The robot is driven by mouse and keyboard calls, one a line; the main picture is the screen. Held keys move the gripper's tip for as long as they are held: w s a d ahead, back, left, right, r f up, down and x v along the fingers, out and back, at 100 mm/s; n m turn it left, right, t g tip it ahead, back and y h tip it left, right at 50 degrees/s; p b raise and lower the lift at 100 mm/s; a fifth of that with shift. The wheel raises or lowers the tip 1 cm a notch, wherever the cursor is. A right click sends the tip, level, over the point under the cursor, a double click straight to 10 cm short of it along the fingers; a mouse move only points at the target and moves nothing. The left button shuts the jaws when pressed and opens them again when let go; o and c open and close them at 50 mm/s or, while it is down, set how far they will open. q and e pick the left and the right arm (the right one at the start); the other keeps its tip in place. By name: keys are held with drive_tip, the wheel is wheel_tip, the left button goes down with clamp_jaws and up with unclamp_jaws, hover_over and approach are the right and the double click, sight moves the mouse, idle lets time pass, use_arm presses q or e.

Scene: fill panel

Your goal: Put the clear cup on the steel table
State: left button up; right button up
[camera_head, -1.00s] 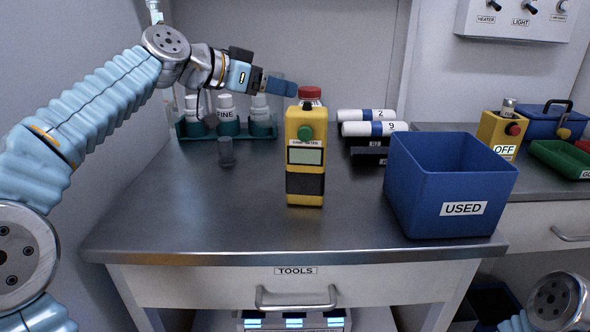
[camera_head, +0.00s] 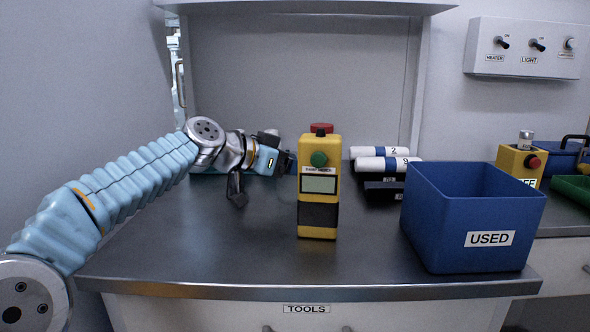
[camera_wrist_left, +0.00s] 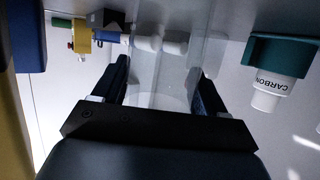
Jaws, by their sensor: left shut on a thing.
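In the left wrist view the clear cup (camera_wrist_left: 172,75) is a see-through shape between the two dark fingers of my left gripper (camera_wrist_left: 160,82), which is shut on it. In the head view my left gripper (camera_head: 287,162) is low over the back of the steel table (camera_head: 250,255), at the left of the yellow tester and partly behind it. I cannot make out the cup in the head view. I cannot tell whether its base touches the table. My right gripper is not in view.
The yellow tester (camera_head: 319,205) with a red top stands mid-table. The blue USED bin (camera_head: 470,235) stands at the right. White rolls (camera_head: 385,163) lie behind. A dark item (camera_head: 237,190) shows below my left wrist. A CARBON bottle (camera_wrist_left: 280,85) is beside the gripper. The front-left table is clear.

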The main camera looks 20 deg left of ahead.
use_arm(q)
drive_tip(key=shift+f, duration=0.15)
drive_tip(key=o, duration=1.1)
drive_tip(key=shift+c, duration=0.2)
drive_tip(key=shift+a+r, duration=0.1)
drive_tip(key=shift+r, duration=0.2)
drive_tip(key=b+v, duration=0.2)
drive_tip(key=v, duration=1)
drive_tip(key=shift+f, duration=0.1)
